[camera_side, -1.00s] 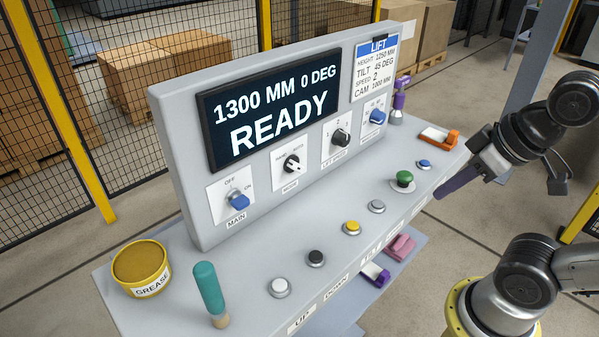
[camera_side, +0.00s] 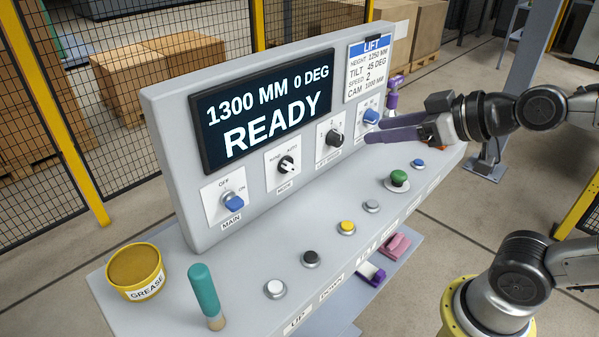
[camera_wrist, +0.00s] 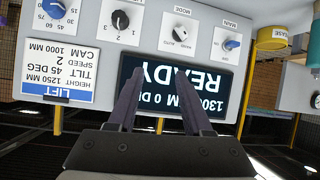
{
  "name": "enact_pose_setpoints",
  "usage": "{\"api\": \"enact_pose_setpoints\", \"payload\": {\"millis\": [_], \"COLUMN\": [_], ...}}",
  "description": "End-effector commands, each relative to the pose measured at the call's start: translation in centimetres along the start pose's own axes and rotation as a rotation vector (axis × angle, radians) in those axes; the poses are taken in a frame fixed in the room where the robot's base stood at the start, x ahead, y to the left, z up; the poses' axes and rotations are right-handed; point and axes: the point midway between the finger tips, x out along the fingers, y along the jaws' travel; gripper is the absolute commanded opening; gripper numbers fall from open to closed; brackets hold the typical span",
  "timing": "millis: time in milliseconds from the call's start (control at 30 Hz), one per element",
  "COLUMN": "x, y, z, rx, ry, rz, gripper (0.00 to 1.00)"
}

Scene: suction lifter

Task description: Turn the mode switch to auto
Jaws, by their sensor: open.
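The mode switch (camera_side: 286,165) is a black knob with a pale pointer on a white plate, left of the middle of the upright panel. Its plate carries the words HAND at left and AUTO at right. The pointer appears turned toward the HAND side, but it is small. The switch also shows upside down in the wrist view (camera_wrist: 180,34). My gripper (camera_side: 367,129) is open and empty, with purple fingers, in front of the panel's right part. It is apart from the mode switch. In the wrist view the open fingers (camera_wrist: 160,84) overlap the READY display.
The blue main switch (camera_side: 233,203) is left of the mode switch, the black speed knob (camera_side: 333,138) right. A blue knob (camera_side: 371,116) is beside my fingers. Several push buttons, a green mushroom button (camera_side: 398,179), a grease tin (camera_side: 135,270) and a teal-handled tool (camera_side: 205,290) occupy the desk.

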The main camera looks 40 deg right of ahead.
Motion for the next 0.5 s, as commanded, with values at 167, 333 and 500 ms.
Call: {"api": "enact_pose_setpoints", "payload": {"millis": [167,333,500], "x": [2.8,4.8,6.3], "y": [-0.1,0.1,0.3], "z": [-2.5,-3.1,-1.6], "rx": [-0.031,-0.066,-0.14], "ry": [0.184,0.313,0.385], "rz": [0.037,0.126,0.252], "gripper": [0.5,0.5,0.5]}}
